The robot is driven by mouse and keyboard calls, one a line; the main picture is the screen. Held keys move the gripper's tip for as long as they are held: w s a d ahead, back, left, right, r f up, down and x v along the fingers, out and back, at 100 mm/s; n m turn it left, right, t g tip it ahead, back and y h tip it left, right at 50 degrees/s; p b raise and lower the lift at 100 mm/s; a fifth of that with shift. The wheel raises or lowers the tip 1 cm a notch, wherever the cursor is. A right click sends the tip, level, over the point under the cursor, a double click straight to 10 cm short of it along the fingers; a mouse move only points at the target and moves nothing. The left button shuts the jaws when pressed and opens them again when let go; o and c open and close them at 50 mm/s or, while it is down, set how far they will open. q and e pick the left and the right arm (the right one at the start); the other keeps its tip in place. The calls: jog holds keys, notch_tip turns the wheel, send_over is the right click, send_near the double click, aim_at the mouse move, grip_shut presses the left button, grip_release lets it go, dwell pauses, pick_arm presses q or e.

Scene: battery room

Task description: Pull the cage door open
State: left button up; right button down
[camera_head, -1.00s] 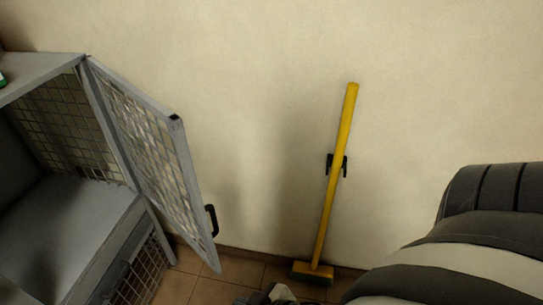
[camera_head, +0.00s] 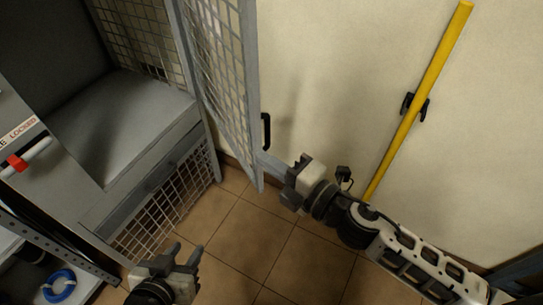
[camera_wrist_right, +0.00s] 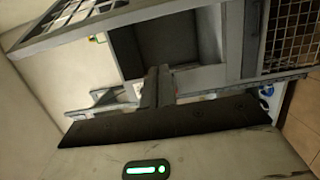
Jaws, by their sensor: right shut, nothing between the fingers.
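The grey cage door (camera_head: 216,62) with mesh panel stands swung well out from the cage (camera_head: 150,112), whose inside shows. Its black handle (camera_head: 266,131) is on the door's outer face near the free edge. My right gripper (camera_head: 291,180) is just right of the door's lower corner, below the handle. In the right wrist view its fingers (camera_wrist_right: 158,75) are together and empty, with the door frame (camera_wrist_right: 108,22) at upper left. I cannot tell whether it touches the door. My left gripper (camera_head: 188,254) is low in front of the cage, apart from the door; its jaw gap is unclear.
A yellow-handled broom (camera_head: 418,98) hangs on the wall to the right. A lever with a red part (camera_head: 17,162) is on the left cabinet. A blue cable coil (camera_head: 59,286) lies on a low shelf at lower left. Tiled floor (camera_head: 255,235) is free between the grippers.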

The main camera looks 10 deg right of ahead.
aim_at(257, 134)
jog(key=w, duration=0.2)
jog(key=w+a, duration=0.1)
jog(key=w, duration=0.1)
jog(key=w+a+p, duration=0.1)
jog(key=w, duration=0.2)
jog(key=shift+w+a, duration=0.1)
jog(key=shift+a, duration=0.1)
pick_arm(q)
jog(key=shift+a+r, duration=0.1)
jog(key=shift+r, duration=0.1)
pick_arm(e)
jog(key=shift+w+d, duration=0.15)
jog(key=shift+d, duration=0.25)
